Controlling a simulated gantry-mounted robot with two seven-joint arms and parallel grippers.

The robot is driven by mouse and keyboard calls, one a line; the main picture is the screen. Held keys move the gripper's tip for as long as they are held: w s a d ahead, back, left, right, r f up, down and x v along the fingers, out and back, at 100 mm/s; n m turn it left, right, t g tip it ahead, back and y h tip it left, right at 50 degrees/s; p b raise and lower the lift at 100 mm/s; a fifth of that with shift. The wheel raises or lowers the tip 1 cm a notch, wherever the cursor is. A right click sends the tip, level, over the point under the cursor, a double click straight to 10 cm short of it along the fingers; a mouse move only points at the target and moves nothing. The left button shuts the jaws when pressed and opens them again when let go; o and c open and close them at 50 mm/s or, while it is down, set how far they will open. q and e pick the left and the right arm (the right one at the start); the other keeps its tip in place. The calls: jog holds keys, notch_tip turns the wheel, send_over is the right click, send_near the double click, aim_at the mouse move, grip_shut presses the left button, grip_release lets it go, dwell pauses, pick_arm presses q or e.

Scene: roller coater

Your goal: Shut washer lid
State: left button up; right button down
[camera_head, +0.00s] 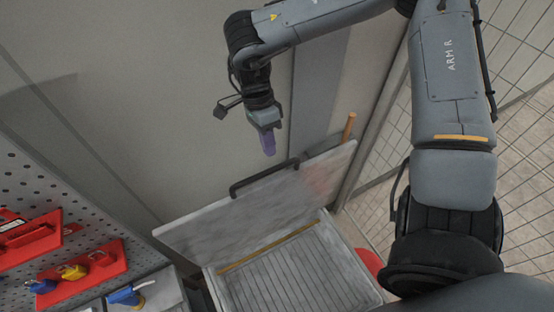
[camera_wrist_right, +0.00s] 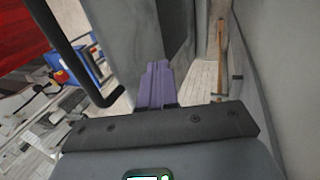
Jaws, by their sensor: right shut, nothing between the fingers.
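The washer lid (camera_head: 260,205) is a grey, worn panel that stands raised and tilted at the back of the washer. A black bar handle (camera_head: 264,177) runs along its upper edge, and a black bar also shows at the left of the right wrist view (camera_wrist_right: 72,50). The washer (camera_head: 300,275) below has a ribbed grey inside that lies open. My right gripper (camera_head: 268,145), with purple fingers, is shut and empty. It is above and behind the handle, apart from it in the head view. The purple fingers also show in the right wrist view (camera_wrist_right: 156,84). My left gripper is not in view.
A grey wall (camera_head: 150,110) stands close behind the lid. A perforated panel (camera_head: 50,170) at the left carries red holders (camera_head: 85,272) with coloured items. A wire mesh fence (camera_head: 520,60) is at the right. An orange-brown rod (camera_head: 349,127) stands at the lid's right end.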

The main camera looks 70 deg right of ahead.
jog(key=s+a+f+p, duration=0.2)
jog(key=s+a, duration=0.1)
jog(key=shift+s, duration=0.3)
dwell(0.4)
